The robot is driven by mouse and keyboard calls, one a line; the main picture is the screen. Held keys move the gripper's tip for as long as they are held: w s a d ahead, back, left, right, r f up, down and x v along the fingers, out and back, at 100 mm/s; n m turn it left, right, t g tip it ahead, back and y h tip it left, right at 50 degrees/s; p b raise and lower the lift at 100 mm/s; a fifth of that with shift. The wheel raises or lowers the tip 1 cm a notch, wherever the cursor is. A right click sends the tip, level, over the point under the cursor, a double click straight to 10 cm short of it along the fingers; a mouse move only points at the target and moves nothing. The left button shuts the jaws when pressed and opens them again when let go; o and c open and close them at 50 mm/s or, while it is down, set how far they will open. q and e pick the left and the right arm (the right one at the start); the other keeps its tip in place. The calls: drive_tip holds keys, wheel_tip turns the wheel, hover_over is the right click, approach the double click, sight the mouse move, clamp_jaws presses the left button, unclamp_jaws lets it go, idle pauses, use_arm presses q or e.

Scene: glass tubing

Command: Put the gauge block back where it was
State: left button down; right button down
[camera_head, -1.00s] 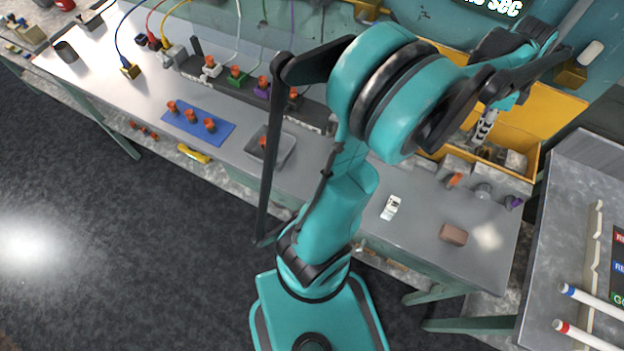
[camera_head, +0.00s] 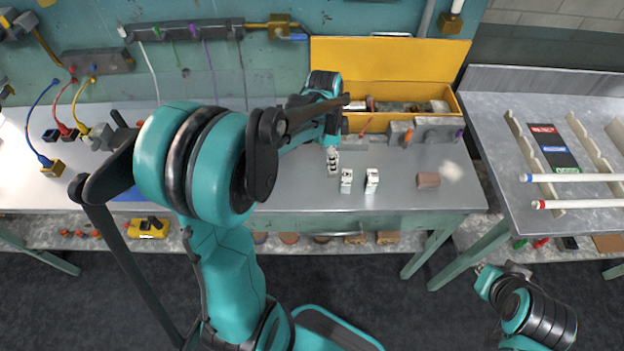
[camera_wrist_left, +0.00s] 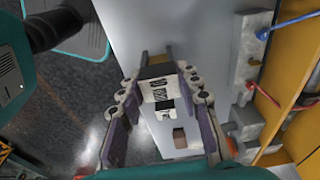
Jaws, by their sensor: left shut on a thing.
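My left gripper (camera_head: 333,160) is low over the grey bench, in front of the yellow box. In the left wrist view its fingers stand on either side of a small pale gauge block (camera_wrist_left: 158,90) with dark marks, and they are shut on it. In the head view two small white pieces stand side by side: one (camera_head: 346,180) close by the fingertips, another (camera_head: 371,181) just to its right. I cannot tell for sure whether the held block touches the bench. My right gripper (camera_head: 481,270) is low at the lower right, and its fingers are too small to read.
A brown block (camera_head: 428,180) lies right of the white pieces. Grey fixtures (camera_head: 437,130) stand behind, before the open yellow box (camera_head: 385,55). A second table (camera_head: 487,110) with racks and white tubes is on the right. The bench front is clear.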

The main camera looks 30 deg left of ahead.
use_arm(q)
drive_tip(key=s+a+f, duration=0.1)
drive_tip(key=f, duration=0.1)
drive_tip(key=s+a+f+b, duration=0.1)
drive_tip(key=f, duration=0.1)
drive_tip(key=s+a+f+b, duration=0.1)
drive_tip(key=f, duration=0.1)
drive_tip(key=shift+a, duration=0.3)
drive_tip(key=shift+w+f+b, duration=0.1)
drive_tip(key=shift+f+b, duration=0.2)
drive_tip(key=shift+f, duration=0.1)
drive_tip(key=shift+f, duration=0.1)
drive_tip(key=c, duration=1.1)
unclamp_jaws()
drive_tip(key=shift+o, duration=0.2)
